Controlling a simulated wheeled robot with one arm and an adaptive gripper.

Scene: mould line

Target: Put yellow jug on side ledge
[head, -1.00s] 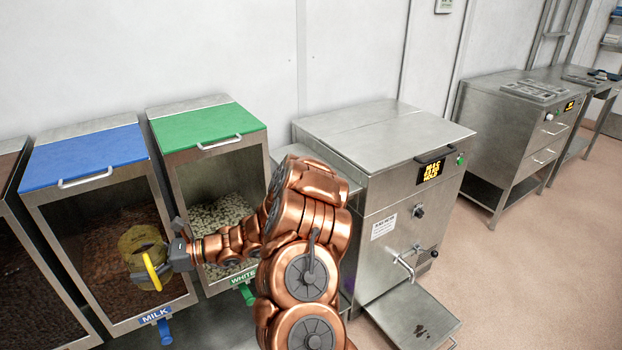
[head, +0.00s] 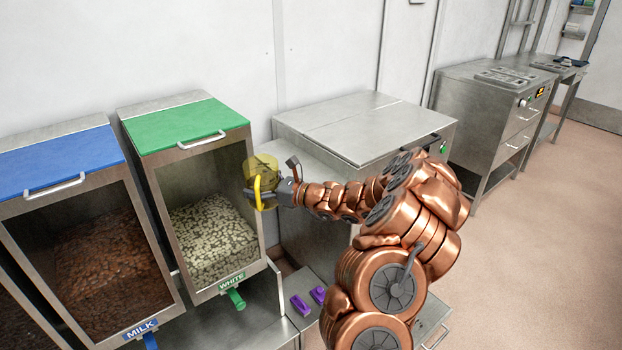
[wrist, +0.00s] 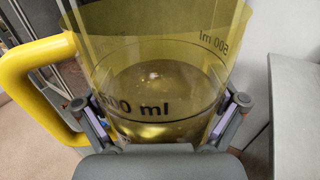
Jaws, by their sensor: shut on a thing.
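The yellow jug (head: 262,166) is see-through, with a solid yellow handle and dark ml marks. My gripper (head: 272,193) is shut on it and holds it upright in the air, in front of the white bin's right side. In the wrist view the jug (wrist: 150,75) fills the middle, with a finger pad on each side and its handle at the left. I see no solid contents in it. The side ledge (head: 305,153) appears to be the steel surface at the machine's left side, just right of the jug. A grey surface (wrist: 298,100) at the right of the wrist view may be it.
The green-lidded white bin (head: 188,125) and blue-lidded milk bin (head: 58,165) stand at left. The steel machine (head: 360,125) is behind my arm. Two purple items (head: 308,299) lie on a low steel surface. A steel bench (head: 480,90) stands far right; open floor lies at right.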

